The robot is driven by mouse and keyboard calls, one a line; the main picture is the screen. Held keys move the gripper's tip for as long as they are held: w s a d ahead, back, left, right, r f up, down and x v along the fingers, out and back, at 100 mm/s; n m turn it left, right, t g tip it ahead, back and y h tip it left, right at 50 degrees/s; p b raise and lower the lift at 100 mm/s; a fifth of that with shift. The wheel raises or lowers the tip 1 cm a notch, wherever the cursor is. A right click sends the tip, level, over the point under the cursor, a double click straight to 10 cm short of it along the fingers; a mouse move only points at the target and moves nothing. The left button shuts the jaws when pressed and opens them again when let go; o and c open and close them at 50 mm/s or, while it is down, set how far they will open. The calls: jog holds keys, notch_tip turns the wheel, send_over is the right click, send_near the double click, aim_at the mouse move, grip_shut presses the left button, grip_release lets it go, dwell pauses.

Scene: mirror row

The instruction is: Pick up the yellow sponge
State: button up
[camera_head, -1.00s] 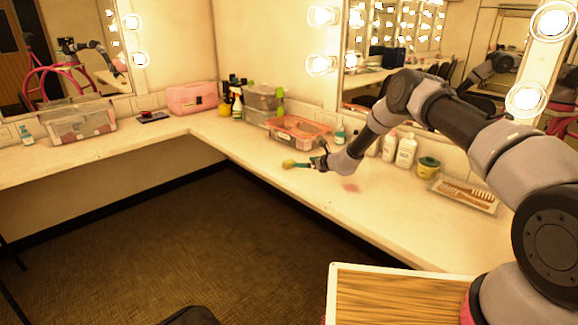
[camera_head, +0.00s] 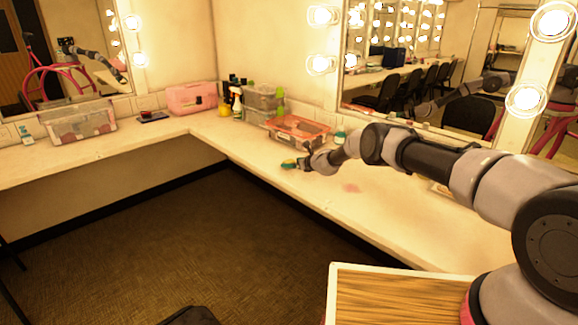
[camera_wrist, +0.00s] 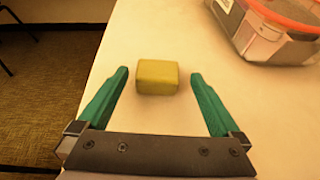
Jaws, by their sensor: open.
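The yellow sponge (camera_wrist: 157,77) lies on the white counter (camera_wrist: 125,42) in the wrist view, near the counter's front edge. My gripper (camera_wrist: 160,78) is open, with its two green fingers on either side of the sponge and a gap on each side. The sponge sits around the level of the fingertips. In the head view the sponge (camera_head: 287,165) is small and partly hidden by my gripper (camera_head: 299,164), which is low over the counter. I cannot tell how far the fingertips are above the counter.
A clear box with an orange rim (camera_head: 297,131) stands behind the sponge; it also shows in the wrist view (camera_wrist: 270,30). Storage boxes (camera_head: 262,99) and spray bottles (camera_head: 237,106) stand farther back. A pink smudge (camera_head: 351,188) marks the counter. A wooden-topped surface (camera_head: 400,295) is in front.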

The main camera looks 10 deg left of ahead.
jog(key=shift+w+a+f, duration=0.1)
jog(key=shift+w+a, duration=0.05)
jog(key=shift+a, duration=0.25)
jog(key=c, duration=1.3)
